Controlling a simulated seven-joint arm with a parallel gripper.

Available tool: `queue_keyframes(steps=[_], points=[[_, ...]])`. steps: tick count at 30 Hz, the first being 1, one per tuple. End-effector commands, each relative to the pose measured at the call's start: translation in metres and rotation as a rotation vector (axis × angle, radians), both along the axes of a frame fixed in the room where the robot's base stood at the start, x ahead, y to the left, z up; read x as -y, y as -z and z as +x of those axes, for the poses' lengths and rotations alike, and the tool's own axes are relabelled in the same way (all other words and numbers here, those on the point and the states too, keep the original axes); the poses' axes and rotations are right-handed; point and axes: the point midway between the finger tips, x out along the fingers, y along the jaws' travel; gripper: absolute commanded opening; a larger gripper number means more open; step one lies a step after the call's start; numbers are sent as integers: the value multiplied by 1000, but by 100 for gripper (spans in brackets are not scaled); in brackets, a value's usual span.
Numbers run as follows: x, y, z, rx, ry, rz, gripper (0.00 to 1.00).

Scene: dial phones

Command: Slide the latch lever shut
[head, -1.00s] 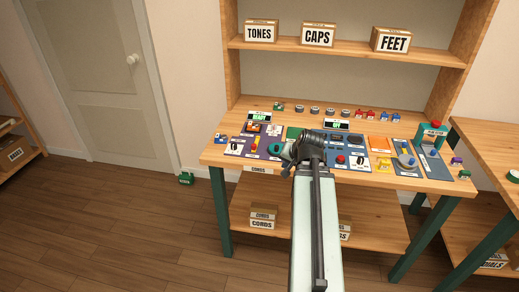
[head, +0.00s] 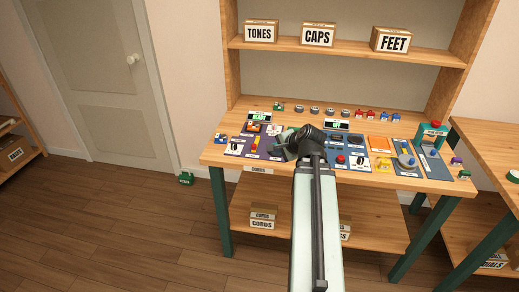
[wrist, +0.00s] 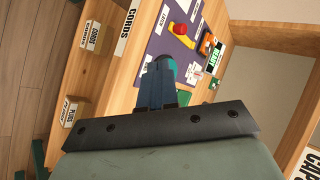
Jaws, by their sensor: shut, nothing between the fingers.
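The latch lever, a red knob on a yellow strip, sits on a purple panel at the left of the bench. In the wrist view its red knob (wrist: 181,29) is near the top, with the purple panel (wrist: 160,42) around it. It is small in the head view (head: 254,145). My gripper (wrist: 160,68) is shut and empty, its fingertips below the lever in the wrist view and apart from it. In the head view my gripper (head: 279,151) is right of the lever.
Other panels with an orange plate (head: 377,143) and a red button (head: 340,159) lie to the right. Small loose parts (head: 315,110) line the back of the bench. A READY display (head: 259,116) stands behind the purple panel. The bench's front edge (head: 225,165) is near.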

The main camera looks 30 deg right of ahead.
Motion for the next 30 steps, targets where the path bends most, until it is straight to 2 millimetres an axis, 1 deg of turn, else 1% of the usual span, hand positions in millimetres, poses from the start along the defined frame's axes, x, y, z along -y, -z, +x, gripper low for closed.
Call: queue_keyframes(steps=[5, 11, 26, 27, 30], points=[[0, 2, 2, 0, -1, -1, 0], [1, 15, 17, -2, -3, 0, 0], [1, 71, 78, -2, -2, -1, 0], [1, 69, 85, 0, -3, -2, 0], [1, 68, 97, 0, -3, -2, 0]])
